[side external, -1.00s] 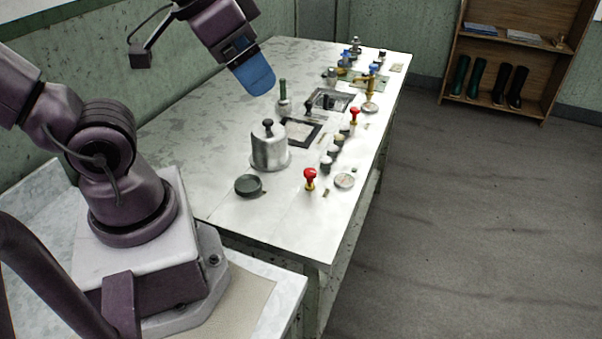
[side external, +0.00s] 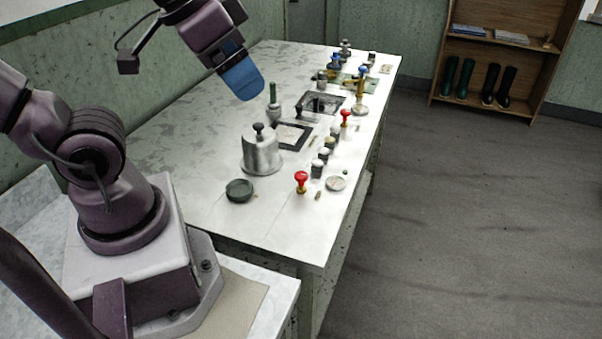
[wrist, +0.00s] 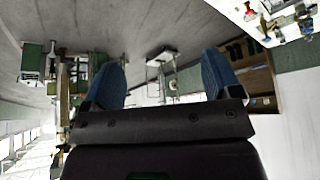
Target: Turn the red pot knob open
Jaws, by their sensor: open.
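A red knob (side external: 301,178) on a yellow base stands near the front edge of the bench, right of the metal pot (side external: 261,152). A second red knob (side external: 345,114) of the same kind is further back along the same edge. I cannot tell from the view which way either knob is turned. My gripper (side external: 248,90) has blue fingers and hangs high over the bench, up and left of both knobs, touching nothing. In the wrist view the two blue fingers (wrist: 162,80) stand wide apart with nothing between them. The wrist view is turned away from the near knob.
A dark dish (side external: 240,190) lies left of the near knob, and a pale dish (side external: 336,183) lies to its right. Several small jars (side external: 322,160) line the edge. A green-handled piece (side external: 273,100) stands below my gripper. The left part of the bench (side external: 195,150) is clear.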

